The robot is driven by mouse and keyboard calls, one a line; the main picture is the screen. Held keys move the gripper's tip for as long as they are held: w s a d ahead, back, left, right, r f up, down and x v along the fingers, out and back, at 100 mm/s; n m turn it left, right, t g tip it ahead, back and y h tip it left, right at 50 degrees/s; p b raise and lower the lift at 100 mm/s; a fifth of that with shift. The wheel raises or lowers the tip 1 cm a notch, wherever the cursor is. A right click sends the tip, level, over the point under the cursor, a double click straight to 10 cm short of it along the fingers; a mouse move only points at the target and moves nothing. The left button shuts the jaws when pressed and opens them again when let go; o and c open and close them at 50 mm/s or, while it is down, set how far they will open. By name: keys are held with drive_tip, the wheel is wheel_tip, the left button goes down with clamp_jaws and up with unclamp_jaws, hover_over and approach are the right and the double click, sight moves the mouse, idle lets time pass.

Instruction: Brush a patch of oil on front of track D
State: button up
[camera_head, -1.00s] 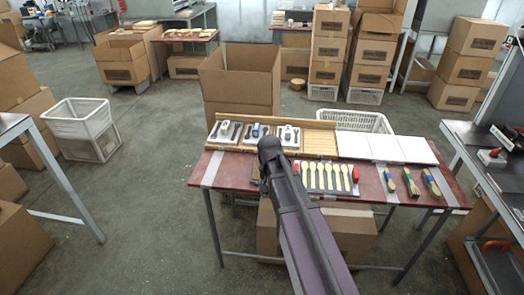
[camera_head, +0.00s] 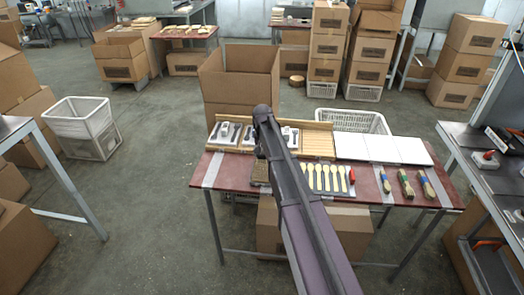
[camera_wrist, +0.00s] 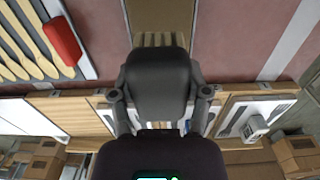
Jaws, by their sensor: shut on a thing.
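Three white cards with dark strips and small pale blocks lie in a long wooden tray (camera_head: 318,124); the left one (camera_head: 224,132) is clearest and my arm partly covers the others. No letters are legible, so I cannot tell which is track D. I cannot make out any oil. Three brushes (camera_head: 405,184) with coloured handles lie at the right.
Several pale wooden spoons (camera_head: 326,178) lie mid-table. A red item (camera_wrist: 62,40) lies beside them in the wrist view. A brown ribbed block (camera_head: 260,172) sits at the front left. White panels (camera_head: 383,148) cover the back right. A cardboard box (camera_head: 225,75) stands behind.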

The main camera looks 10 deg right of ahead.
sight(262, 170)
drive_tip(key=shift+w+r, duration=0.1)
drive_tip(key=shift+w, duration=0.25)
drive_tip(key=shift+f+b, duration=3)
drive_tip(key=shift+f+b, duration=0.5)
drive_tip(key=shift+r, duration=0.15)
drive_tip(key=shift+r+p, duration=3.4)
drive_tip(key=shift+p, duration=0.15)
